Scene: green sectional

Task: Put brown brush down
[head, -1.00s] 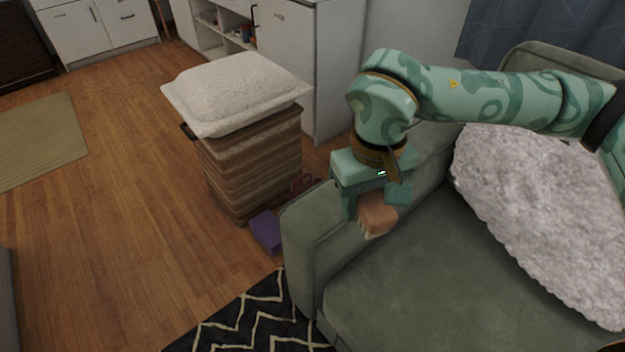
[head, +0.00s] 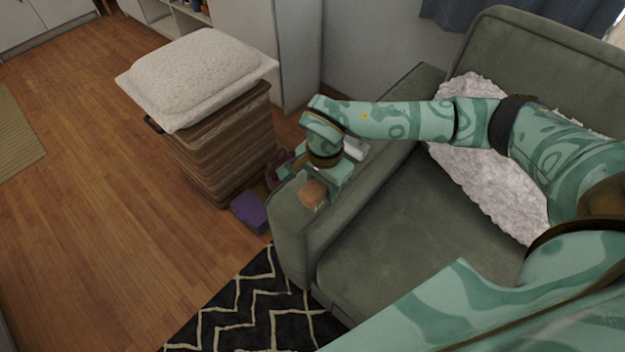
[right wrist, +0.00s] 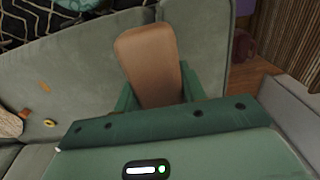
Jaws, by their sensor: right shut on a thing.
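The brown brush (head: 313,195) is held at the end of my right gripper (head: 320,190), over the left armrest of the green sofa (head: 288,222). In the right wrist view the back of the brush (right wrist: 150,62) stands between the two green fingers (right wrist: 155,95), which are shut on it. Its bristles are hidden in both current views. I cannot tell whether the brush touches the armrest. My left gripper is not in view.
A woven hamper (head: 222,140) with a pale cushion (head: 195,75) stands left of the armrest. A purple box (head: 250,211) lies on the floor there. A fluffy white pillow (head: 495,190) rests on the sofa. The seat (head: 405,225) is mostly clear. A patterned rug (head: 270,310) lies in front.

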